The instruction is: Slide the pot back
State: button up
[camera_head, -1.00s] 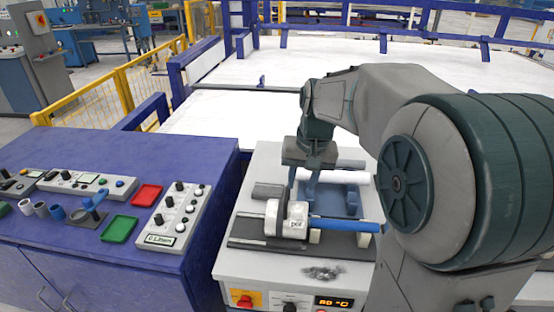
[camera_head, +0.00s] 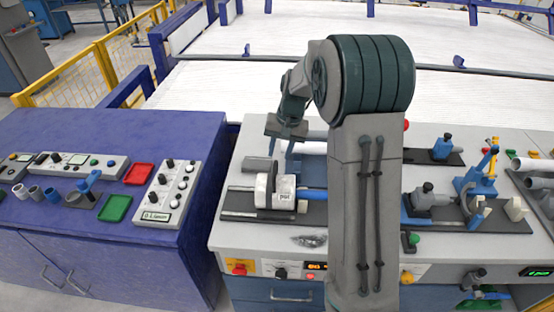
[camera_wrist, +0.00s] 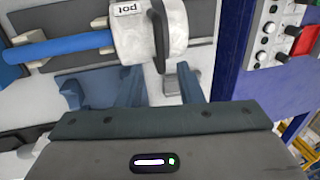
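The white pot (camera_head: 265,192), a short cylinder labelled "pot", lies on its side on a dark rail plate (camera_head: 237,205) on the bench. A blue pipe (camera_head: 312,194) runs right from it, partly hidden by my arm. In the wrist view the pot (camera_wrist: 137,32) shows at top centre with the blue pipe (camera_wrist: 60,45) to its left. A dark, thin handle-like part stands on the pot's face. My gripper (camera_head: 281,155) points down just behind the pot.
A white pipe (camera_head: 312,148) lies behind the pot, close to my gripper. Blue clamp fixtures (camera_head: 478,180) stand right of my arm. The blue cabinet (camera_head: 60,225) on the left carries control boxes, a red tray (camera_head: 139,174) and a green tray (camera_head: 115,208).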

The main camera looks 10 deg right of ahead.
aim_at(275, 167)
jog(key=shift+w+a+f+p, duration=0.1)
jog(key=shift+a+f+p, duration=0.15)
jog(key=shift+f, duration=1)
jog(key=shift+w+a+f+p, duration=0.1)
jog(key=shift+a+f, duration=0.15)
jog(key=shift+f, duration=0.95)
grip_shut()
